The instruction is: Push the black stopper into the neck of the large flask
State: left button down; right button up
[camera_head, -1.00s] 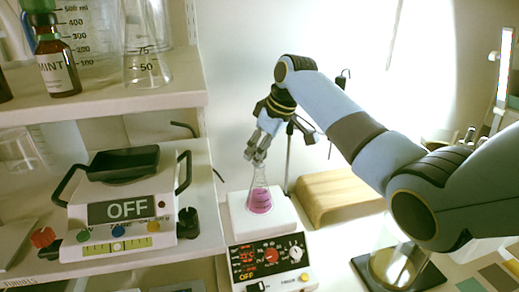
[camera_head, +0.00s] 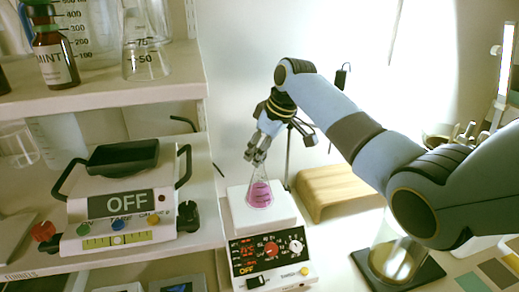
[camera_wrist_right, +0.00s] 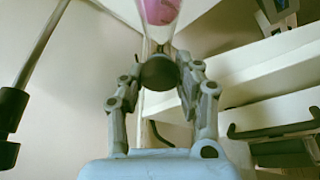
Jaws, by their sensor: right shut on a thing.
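A conical glass flask with pink liquid (camera_head: 259,194) stands upright on the white top of a stirrer. My right gripper (camera_head: 256,157) points down at its neck and hides the mouth in the head view. In the right wrist view, my right gripper (camera_wrist_right: 160,78) is shut on the black stopper (camera_wrist_right: 159,72). The stopper lines up with the flask's neck, and the flask (camera_wrist_right: 160,14) with its pink liquid shows just beyond it. The stopper appears to touch the neck; how deep it sits cannot be told. My left gripper is out of view.
The stirrer (camera_head: 270,258) has dials and a red display. A wooden block (camera_head: 340,192) lies right of it; a glass vessel on a black base (camera_head: 398,262) stands further right. At left, a shelf (camera_head: 110,97) holds glassware and a bottle; a scale (camera_head: 122,215) sits below.

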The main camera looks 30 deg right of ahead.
jog(key=shift+f, duration=0.2)
jog(key=o, duration=1)
jog(key=shift+o, duration=0.2)
jog(key=shift+r, duration=0.1)
notch_tip(320, 180, up, 7)
jog(key=p, duration=0.8)
jog(key=shift+s, duration=0.1)
